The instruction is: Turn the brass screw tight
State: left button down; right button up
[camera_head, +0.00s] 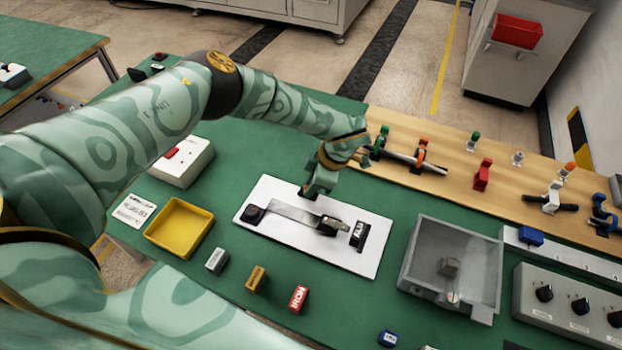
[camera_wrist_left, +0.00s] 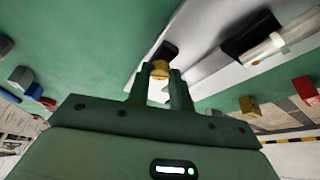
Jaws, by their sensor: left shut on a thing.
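The brass screw (camera_wrist_left: 160,68) shows in the left wrist view as a small yellow, round head between the two fingers. My left gripper (camera_wrist_left: 160,85) is shut on it. In the head view my left gripper (camera_head: 307,192) points down at the rear middle of a white board (camera_head: 340,255), and the screw is hidden there. A grey metal strip (camera_head: 290,213) lies on the board, with a black block (camera_head: 254,214) at its left end and a dark clamp-like part (camera_head: 330,226) at its right. My right gripper is not in view.
A yellow tray (camera_head: 180,228) and several small labelled blocks (camera_head: 255,279) lie left and in front of the board. A clear-walled grey box (camera_head: 455,265) stands to its right. Behind, a wooden strip (camera_head: 450,183) carries clamps and coloured pieces.

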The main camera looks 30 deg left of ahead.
pick_arm(q)
jog(key=shift+s+r+m+t+p, duration=0.1)
jog(key=shift+m+t+p, duration=0.65)
jog(key=shift+m, duration=0.95)
jog(key=c, duration=1.3)
grip_release()
jog(key=shift+o, duration=0.2)
jog(key=shift+p, duration=0.3)
jog(key=p+v, duration=0.2)
jog(key=v, duration=1.4)
jog(key=shift+d, duration=0.3)
